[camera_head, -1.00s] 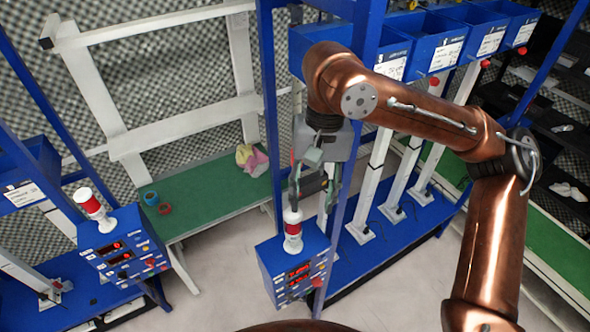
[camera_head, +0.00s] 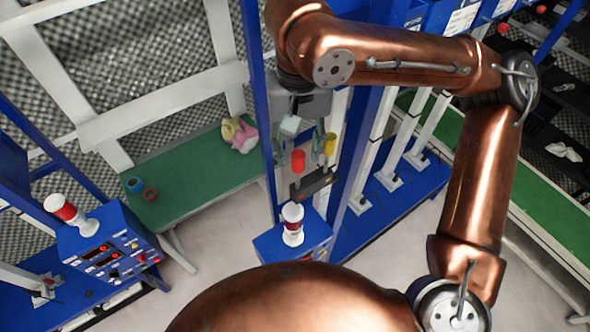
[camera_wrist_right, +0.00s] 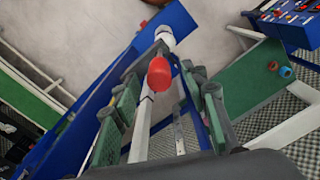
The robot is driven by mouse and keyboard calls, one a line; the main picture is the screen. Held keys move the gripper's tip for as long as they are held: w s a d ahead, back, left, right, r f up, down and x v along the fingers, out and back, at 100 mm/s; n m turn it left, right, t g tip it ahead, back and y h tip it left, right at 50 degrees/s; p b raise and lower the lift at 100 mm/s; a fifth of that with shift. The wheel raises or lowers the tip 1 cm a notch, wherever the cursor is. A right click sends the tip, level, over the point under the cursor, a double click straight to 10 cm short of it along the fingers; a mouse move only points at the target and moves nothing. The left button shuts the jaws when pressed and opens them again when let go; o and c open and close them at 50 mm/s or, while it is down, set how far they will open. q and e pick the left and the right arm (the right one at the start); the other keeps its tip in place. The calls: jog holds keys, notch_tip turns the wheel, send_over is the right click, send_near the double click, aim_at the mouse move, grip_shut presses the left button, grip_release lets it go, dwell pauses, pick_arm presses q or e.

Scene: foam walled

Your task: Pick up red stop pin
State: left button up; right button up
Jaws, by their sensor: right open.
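The red stop pin shows as a rounded red knob (camera_head: 298,160) below my right gripper (camera_head: 308,158), in front of the blue post. It also shows in the right wrist view as a red knob (camera_wrist_right: 158,75), in front of a white part. There my right gripper (camera_wrist_right: 164,84) is open, with one green-padded finger on each side of the knob. I see gaps between knob and fingers, so it is not held. The pin's lower part is mostly hidden. My left gripper is not in view.
A blue control box with a red-and-white lamp (camera_head: 292,222) stands just below the gripper. A blue upright (camera_head: 365,150) rises close to its right. A green bench (camera_head: 195,180) holds a pink-yellow cloth (camera_head: 240,135) and two small rings. Another control box (camera_head: 108,250) stands at left.

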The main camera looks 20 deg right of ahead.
aim_at(298, 172)
jog(key=shift+s+d+f+p, duration=0.1)
jog(key=shift+s+f+p, duration=0.25)
jog(key=shift+f, duration=0.45)
notch_tip(298, 172, down, 4)
jog(key=shift+w+f+p, duration=0.15)
jog(key=shift+f+p, duration=0.05)
jog(key=shift+p, duration=0.5)
jog(key=shift+f, duration=0.15)
jog(key=c, duration=0.4)
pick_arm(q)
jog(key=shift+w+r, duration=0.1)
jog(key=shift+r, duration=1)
pick_arm(e)
grip_shut()
